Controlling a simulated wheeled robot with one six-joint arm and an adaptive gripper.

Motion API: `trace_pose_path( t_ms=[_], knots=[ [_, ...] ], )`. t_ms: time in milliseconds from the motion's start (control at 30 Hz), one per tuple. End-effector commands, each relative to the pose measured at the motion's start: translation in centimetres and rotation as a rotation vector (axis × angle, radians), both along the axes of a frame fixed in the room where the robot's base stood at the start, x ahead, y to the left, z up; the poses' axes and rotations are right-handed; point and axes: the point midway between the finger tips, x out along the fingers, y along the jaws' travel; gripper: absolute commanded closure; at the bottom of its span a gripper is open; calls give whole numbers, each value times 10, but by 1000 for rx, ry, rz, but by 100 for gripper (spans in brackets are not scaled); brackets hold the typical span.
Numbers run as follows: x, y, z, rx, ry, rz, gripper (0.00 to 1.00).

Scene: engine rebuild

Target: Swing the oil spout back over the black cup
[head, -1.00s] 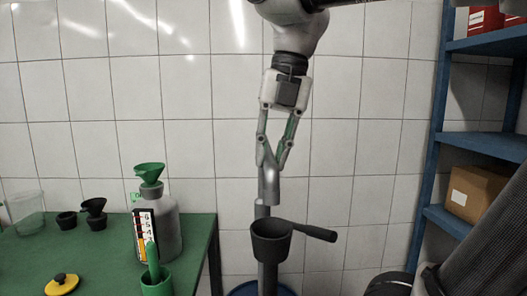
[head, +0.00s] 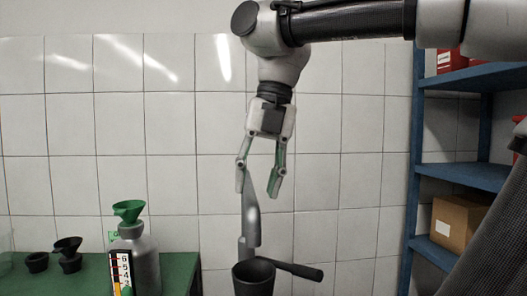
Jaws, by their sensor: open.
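The grey metal oil spout (head: 252,228) stands in the middle of the head view, with its short thick outlet pointing down. The black cup (head: 253,282), with a dark handle (head: 298,270) to the right, is at the bottom of the view. In this picture the outlet lies directly above the cup's rim, with a small gap; depth is hard to judge. My gripper (head: 256,194) points down with its fingers spread at the spout's upper end. It is open and holds nothing. Whether a finger still touches the spout I cannot tell. The cup's bottom is cut off.
A blue shelf (head: 465,175) with boxes stands at right. A white tiled wall is behind.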

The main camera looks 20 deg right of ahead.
Motion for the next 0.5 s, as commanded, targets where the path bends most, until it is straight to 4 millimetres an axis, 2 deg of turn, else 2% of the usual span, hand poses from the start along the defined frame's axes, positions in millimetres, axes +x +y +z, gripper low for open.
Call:
trace_pose_path(
  t_ms=[300, 500],
  knots=[
    [-3, -13, 69, 0, -2, -1, 58],
    [-5, -18, 93, -1, -2, -1, 58]
  ],
)
